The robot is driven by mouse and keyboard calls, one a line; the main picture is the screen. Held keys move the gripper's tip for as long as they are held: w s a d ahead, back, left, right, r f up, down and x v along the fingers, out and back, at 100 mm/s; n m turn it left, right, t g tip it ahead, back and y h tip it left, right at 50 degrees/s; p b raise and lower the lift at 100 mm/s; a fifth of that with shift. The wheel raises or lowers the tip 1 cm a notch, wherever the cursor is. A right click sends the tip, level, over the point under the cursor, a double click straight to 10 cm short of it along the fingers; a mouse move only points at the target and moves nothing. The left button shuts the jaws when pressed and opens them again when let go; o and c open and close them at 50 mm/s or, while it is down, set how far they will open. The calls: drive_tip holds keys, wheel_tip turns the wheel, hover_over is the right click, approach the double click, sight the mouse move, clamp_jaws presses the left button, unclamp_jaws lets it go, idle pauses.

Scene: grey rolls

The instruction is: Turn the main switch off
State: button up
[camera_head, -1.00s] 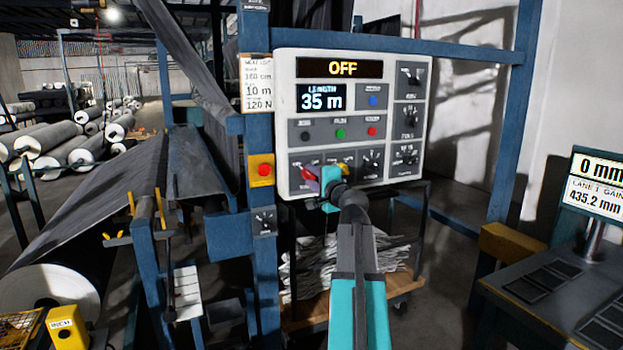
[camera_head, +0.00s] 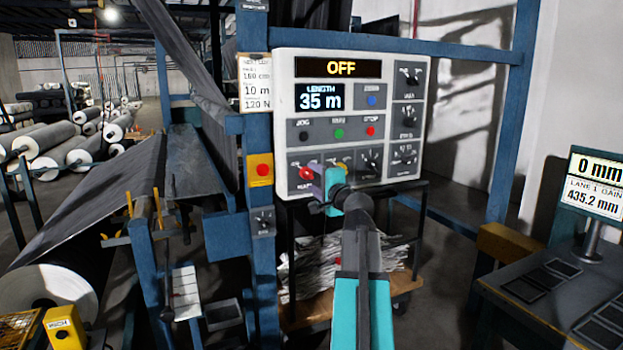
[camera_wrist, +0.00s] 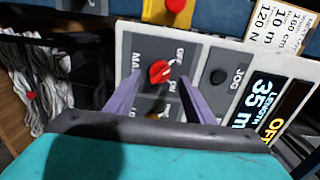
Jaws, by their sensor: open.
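The main switch is a red rotary knob (camera_head: 306,173) at the lower left of the white control panel (camera_head: 440,120). In the wrist view the red knob (camera_wrist: 160,72) sits beside OFF and ON labels; its body slants toward OFF, though its pointer is too small to read surely. The panel's top display (camera_head: 341,68) reads OFF. My gripper (camera_head: 320,180) is just in front of the panel's lower left corner. In the wrist view its two purple fingers (camera_wrist: 160,95) are apart and empty, with the knob ahead between them, seemingly not touched.
A yellow box with a red button (camera_head: 262,170) is on the blue post left of the panel. A yellow knob (camera_head: 341,168) is close right of the switch. A trolley with paper scraps (camera_head: 345,265) stands below. A dark bench (camera_head: 560,300) is at right.

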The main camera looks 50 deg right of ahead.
drive_tip(key=v, duration=1)
drive_tip(key=shift+s+a+b, duration=0.15)
drive_tip(key=shift+s+b, duration=0.15)
drive_tip(key=shift+b, duration=0.05)
